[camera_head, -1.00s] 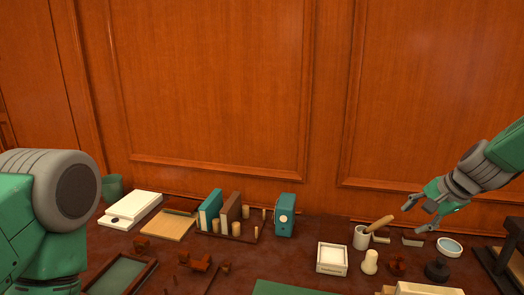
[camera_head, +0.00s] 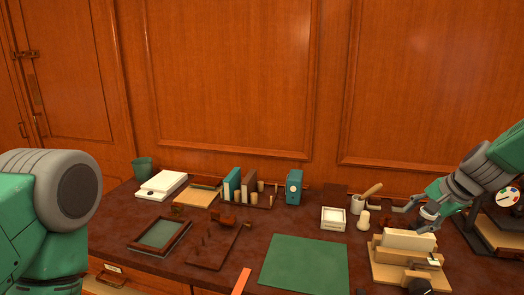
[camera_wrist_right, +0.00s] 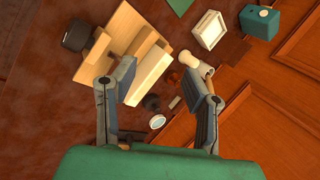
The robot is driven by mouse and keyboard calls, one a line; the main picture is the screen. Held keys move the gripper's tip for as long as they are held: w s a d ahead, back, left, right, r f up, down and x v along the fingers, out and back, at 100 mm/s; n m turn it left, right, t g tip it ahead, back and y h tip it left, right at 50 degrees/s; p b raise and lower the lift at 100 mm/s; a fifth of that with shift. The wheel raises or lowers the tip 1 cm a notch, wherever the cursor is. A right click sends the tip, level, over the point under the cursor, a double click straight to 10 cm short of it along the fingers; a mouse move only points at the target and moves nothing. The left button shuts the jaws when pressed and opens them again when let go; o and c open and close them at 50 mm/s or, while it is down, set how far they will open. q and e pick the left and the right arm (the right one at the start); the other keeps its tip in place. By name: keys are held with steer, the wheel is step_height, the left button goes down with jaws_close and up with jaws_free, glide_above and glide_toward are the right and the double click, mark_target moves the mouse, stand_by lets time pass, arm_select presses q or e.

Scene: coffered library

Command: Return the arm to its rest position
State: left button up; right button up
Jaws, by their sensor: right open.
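My right gripper (camera_head: 417,212) comes in from the right in the head view, over the right part of the desk. Its two fingers are apart and empty, and it also shows in the right wrist view (camera_wrist_right: 164,100). Below and between its fingers in the wrist view are a pale block on a wooden stand (camera_wrist_right: 148,72) and small dark items. In the head view that stand (camera_head: 408,262) is just below the gripper. My left arm fills the left edge of the head view; its gripper is out of frame.
A green mat (camera_head: 305,264) lies at the front middle of the desk. A white box (camera_head: 333,219), a mortar with a pestle (camera_head: 358,205) and a teal box (camera_head: 294,187) stand behind it. A wooden tray (camera_head: 218,246) and a framed panel (camera_head: 160,234) lie to the left. A panelled wall closes the back.

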steer(key=s+a+f+n+g+h+b, duration=0.25)
steer(key=s+f, duration=0.55)
steer(key=f, duration=0.5)
steer(key=s+a+f+n+g+h+b, duration=0.1)
steer(key=s+f+n+b, duration=0.25)
steer(key=s+f, duration=0.7)
steer(key=s+a+f+n+b, duration=0.2)
steer(key=s+f, duration=0.5)
steer(key=s, duration=0.4)
steer(key=s+a+f+n+g+b, duration=0.1)
steer(key=s+a+f+n+b, duration=0.1)
steer(key=s+a+f+n, duration=0.2)
steer(key=s+f+n+y, duration=0.1)
steer(key=s+f+n, duration=0.2)
steer(key=s, duration=0.4)
steer(key=shift+a+f+b, duration=0.25)
steer(key=shift+f+b, duration=0.15)
steer(key=shift+f, duration=0.2)
steer(key=shift+w, duration=0.1)
